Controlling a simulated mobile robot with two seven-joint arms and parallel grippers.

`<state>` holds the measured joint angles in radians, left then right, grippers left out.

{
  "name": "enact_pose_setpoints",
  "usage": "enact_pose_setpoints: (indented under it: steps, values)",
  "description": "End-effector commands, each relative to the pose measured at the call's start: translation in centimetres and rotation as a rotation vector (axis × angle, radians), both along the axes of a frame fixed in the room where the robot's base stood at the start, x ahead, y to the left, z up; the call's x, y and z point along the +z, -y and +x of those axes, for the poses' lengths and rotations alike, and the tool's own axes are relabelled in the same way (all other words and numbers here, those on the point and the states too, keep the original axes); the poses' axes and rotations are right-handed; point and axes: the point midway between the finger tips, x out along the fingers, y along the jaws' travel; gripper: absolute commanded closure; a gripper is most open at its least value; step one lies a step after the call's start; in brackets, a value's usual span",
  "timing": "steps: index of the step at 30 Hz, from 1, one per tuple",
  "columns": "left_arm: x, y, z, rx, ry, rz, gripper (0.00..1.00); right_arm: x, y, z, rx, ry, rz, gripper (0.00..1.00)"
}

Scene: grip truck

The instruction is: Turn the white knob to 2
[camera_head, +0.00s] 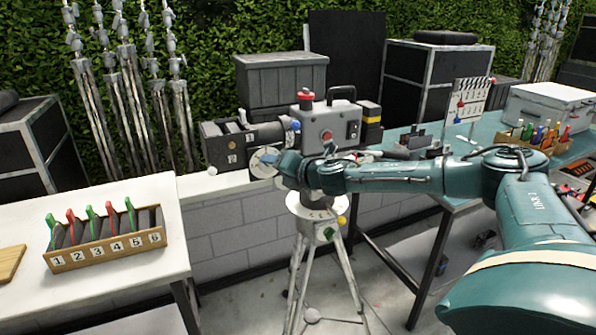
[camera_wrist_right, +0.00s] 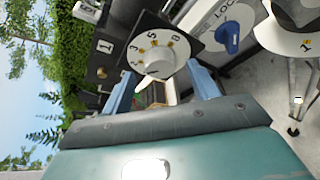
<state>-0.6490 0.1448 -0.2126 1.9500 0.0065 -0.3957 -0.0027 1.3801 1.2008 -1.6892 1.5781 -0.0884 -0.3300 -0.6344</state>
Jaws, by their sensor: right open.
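The white knob (camera_wrist_right: 158,58) sits on a dark square plate with a numbered dial in the right wrist view; 3, 5 and 8 can be read. Which number the knob points to cannot be told. My right gripper (camera_wrist_right: 162,78) is open, with its two blue fingers on either side of the knob's near edge. Whether they touch it is unclear. In the head view my right gripper (camera_head: 283,163) is at the front of the grey camera (camera_head: 330,120) on its tripod, and the knob is hidden there. My left gripper is not in view.
A white disc with a blue knob (camera_wrist_right: 232,38) is close beside the dial. The tripod (camera_head: 340,262) stands below the camera. A white table (camera_head: 110,198) with a numbered wooden rack (camera_head: 108,255) is at left. A teal table (camera_head: 478,134) is at right.

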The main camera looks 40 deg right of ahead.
Motion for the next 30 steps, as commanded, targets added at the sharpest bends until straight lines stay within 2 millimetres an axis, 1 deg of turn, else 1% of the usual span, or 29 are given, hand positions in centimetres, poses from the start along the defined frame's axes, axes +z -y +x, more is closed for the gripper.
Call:
enact_pose_setpoints:
  steps: [1,9,12,15,21,30]
  values:
    - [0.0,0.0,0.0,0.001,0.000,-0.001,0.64,0.3,0.2,-1.1,-0.002,0.000,0.002,0.40]
    - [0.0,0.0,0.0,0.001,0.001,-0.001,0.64,1.8,0.4,-6.7,-0.002,-0.002,0.001,0.40]
    - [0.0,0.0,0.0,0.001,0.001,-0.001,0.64,2.3,0.4,-8.4,-0.001,-0.001,0.000,0.40]
    - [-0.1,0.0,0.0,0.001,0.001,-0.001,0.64,2.6,0.5,-9.5,-0.001,-0.001,0.002,0.40]
    - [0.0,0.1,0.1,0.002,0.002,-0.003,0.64,2.9,0.5,-10.5,0.000,-0.001,0.001,0.40]
    - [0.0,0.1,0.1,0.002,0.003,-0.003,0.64,2.9,0.5,-10.5,0.001,-0.001,0.000,0.40]
